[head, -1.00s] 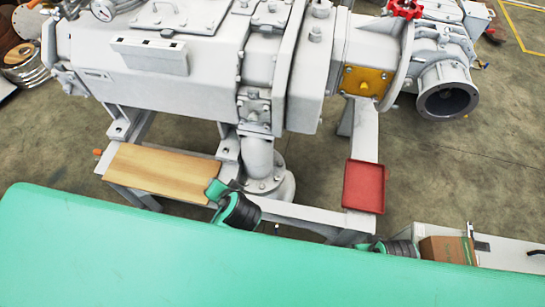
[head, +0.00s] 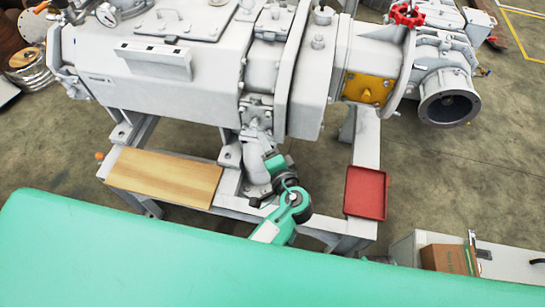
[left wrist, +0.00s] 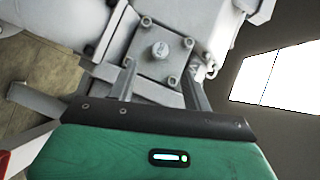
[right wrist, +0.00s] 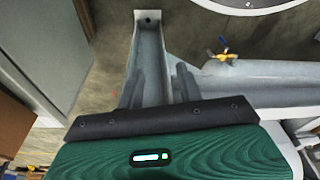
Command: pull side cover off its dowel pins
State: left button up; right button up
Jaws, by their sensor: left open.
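A small grey square plate (head: 257,109) with corner bolts is on the pump's lower front, above the bent pipe. In the left wrist view a square grey plate (left wrist: 160,48) with a round central knob and corner bolts lies beyond the fingertips. It looks like the side cover and sits flat against the housing; its pins are hidden. My left gripper (head: 278,160) is below the plate in the head view. In its wrist view the left gripper (left wrist: 160,66) is open, fingers apart on either side below the knob. My right gripper (right wrist: 158,72) is open and empty over a grey frame beam.
A yellow plate (head: 367,88) is on the pump's right part. A red tray (head: 366,193) and a wooden board (head: 164,177) lie on the stand. A cardboard box (head: 449,259) is at lower right. A yellow-handled valve (right wrist: 222,52) shows in the right wrist view.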

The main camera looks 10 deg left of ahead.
aim_at(256, 127)
pick_arm(q)
jog(key=x, duration=0.8)
jog(key=shift+w+a, duration=0.1)
jog(key=c, duration=0.9)
grip_shut()
pick_arm(e)
jog(key=shift+s+f, duration=0.1)
jog(key=shift+f, duration=0.6)
